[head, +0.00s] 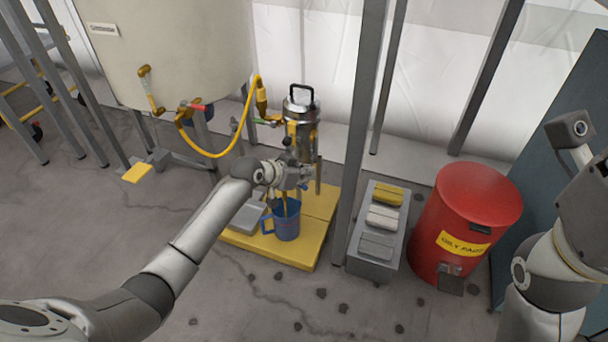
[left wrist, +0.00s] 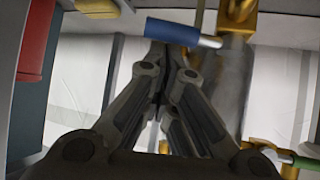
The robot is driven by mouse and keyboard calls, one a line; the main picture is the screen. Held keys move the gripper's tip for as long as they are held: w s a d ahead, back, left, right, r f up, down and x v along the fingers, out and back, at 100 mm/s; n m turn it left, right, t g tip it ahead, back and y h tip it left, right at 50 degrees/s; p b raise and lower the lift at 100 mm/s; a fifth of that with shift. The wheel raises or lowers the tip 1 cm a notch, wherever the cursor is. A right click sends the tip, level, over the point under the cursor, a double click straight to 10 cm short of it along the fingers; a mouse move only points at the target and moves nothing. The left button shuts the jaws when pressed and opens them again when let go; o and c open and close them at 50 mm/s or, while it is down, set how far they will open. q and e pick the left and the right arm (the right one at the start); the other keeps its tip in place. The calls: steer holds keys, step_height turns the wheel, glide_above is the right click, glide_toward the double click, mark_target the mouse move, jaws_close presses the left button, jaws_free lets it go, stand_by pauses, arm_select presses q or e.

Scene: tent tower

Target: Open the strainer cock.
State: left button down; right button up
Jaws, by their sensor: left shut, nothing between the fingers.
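The metal strainer (head: 301,108) with a black top handle stands over the yellow platform, joined to a yellow hose. In the left wrist view a cock's blue lever (left wrist: 184,32) lies crosswise beside brass fittings (left wrist: 238,16) on a grey pipe. My left gripper (head: 308,174) is at the strainer's lower front, and largely hides the cock in the head view. In the left wrist view the shut, empty fingers (left wrist: 163,62) end at the blue lever; I cannot tell whether they touch it. A green lever (head: 268,122) is on the hose side. My right gripper is out of view.
A blue jug (head: 284,222) stands below my left gripper on the yellow platform (head: 300,254). A large tank (head: 170,50) is behind, with a red lever (head: 199,107). A grey post (head: 359,140), a tray of blocks (head: 364,266) and a red bin (head: 465,205) stand right.

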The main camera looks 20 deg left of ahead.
arm_select(q)
steer(key=shift+s+a, duration=0.1)
stand_by(0.3)
steer(key=shift+s+m+h, duration=0.1)
steer(key=shift+m+h, duration=0.3)
steer(key=shift+m, duration=0.1)
